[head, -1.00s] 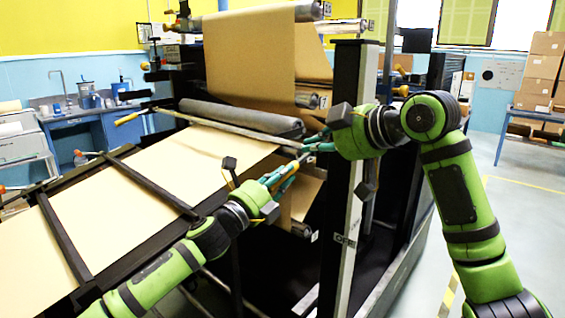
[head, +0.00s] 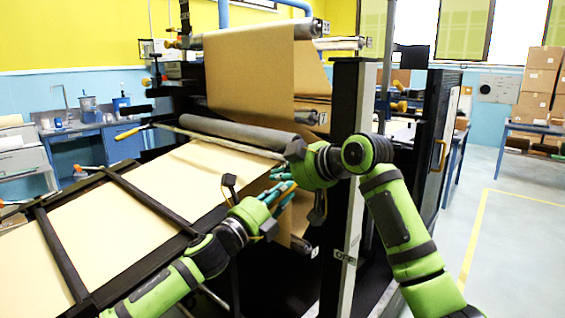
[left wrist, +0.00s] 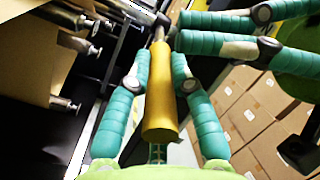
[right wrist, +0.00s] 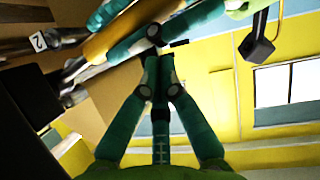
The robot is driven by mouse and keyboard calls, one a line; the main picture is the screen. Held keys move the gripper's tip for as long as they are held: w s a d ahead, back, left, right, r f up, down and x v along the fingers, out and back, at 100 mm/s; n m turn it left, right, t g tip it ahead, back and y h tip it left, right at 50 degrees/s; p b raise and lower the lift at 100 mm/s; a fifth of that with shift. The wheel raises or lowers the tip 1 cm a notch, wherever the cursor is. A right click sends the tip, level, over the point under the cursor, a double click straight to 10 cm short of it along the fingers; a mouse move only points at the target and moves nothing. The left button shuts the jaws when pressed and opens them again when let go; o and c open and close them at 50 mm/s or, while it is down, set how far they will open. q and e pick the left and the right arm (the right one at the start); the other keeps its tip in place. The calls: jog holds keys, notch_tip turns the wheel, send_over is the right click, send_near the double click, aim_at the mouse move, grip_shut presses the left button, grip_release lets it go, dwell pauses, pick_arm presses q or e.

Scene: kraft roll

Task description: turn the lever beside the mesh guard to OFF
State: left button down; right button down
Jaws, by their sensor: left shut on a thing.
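A lever with a yellow handle (left wrist: 160,105) lies between the fingers of my left gripper (left wrist: 162,72), which is shut on it. The handle also shows in the right wrist view (right wrist: 100,45). In the head view my left gripper (head: 279,192) hides most of it, beside the dark upright post. My right gripper (head: 287,172) is just above and right of the left one, very close to it. In the right wrist view its fingers (right wrist: 157,62) are together with nothing seen between them. I cannot make out the mesh guard clearly.
A black and white post (head: 346,215) with a small label (head: 344,257) stands right of my grippers. A sheet of kraft paper (head: 178,178) runs left under dark bars. A grey roller (head: 245,135) lies behind. Open floor (head: 520,230) is at the right.

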pick_arm(q)
jog(key=shift+d+f, duration=0.1)
jog(key=shift+f, duration=0.25)
pick_arm(e)
jog(key=shift+d+f, duration=0.15)
jog(key=shift+f, duration=0.3)
